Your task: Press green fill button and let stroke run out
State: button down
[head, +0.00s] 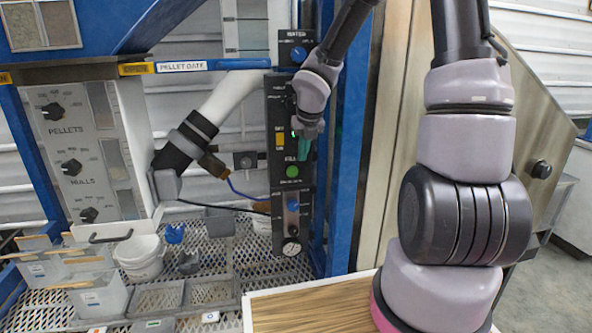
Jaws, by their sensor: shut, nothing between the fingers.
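The green fill button (292,171) is a round green disc on the dark control panel (277,195), below the "FILL" lettering, and it is in plain view. My gripper (304,152) is in front of the panel's right side, with its teal fingers pointing down. The fingers are shut with nothing between them. Their tips appear just above and to the right of the button in the picture. I cannot tell how far they stand off the panel, but they do not cover the button. A small green light shows beside the gripper.
A blue post (348,150) stands close on the right. A white bucket (140,258) and grey bins sit on the mesh bench at left. A wooden board (310,307) lies in front.

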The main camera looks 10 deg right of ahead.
aim_at(295, 169)
jog(key=shift+w+a+f, duration=0.15)
jog(key=shift+w+f, duration=1.7)
jog(key=shift+f, duration=0.3)
jog(key=shift+w+a+f, duration=0.15)
jog(key=shift+w+f, duration=1.65)
jog(key=shift+f, duration=0.3)
